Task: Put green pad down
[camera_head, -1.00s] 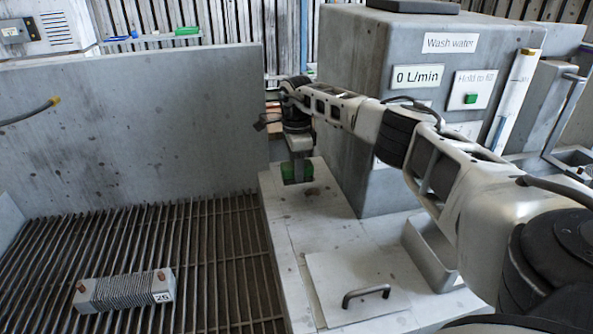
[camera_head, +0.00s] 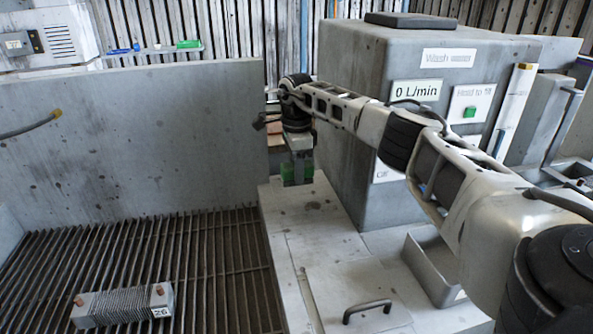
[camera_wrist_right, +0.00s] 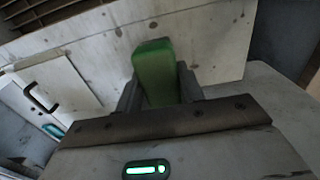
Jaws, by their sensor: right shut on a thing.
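The green pad (camera_head: 297,174) is in my right gripper (camera_head: 298,168), at the far end of the pale counter top in the head view. In the right wrist view the green pad (camera_wrist_right: 155,72) stands out between the two grey fingers of the right gripper (camera_wrist_right: 158,88), which are shut on it. The pad is over or on the pale surface; I cannot tell whether it touches it. The fingers hide part of the pad. My left gripper is not in view.
A grey wash water cabinet (camera_head: 345,120) stands right of the gripper. A finned block marked 26 (camera_head: 122,306) lies on the slatted grate (camera_head: 215,262) at left. A lid handle (camera_head: 367,309) is on the near counter (camera_head: 335,250), which has free room.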

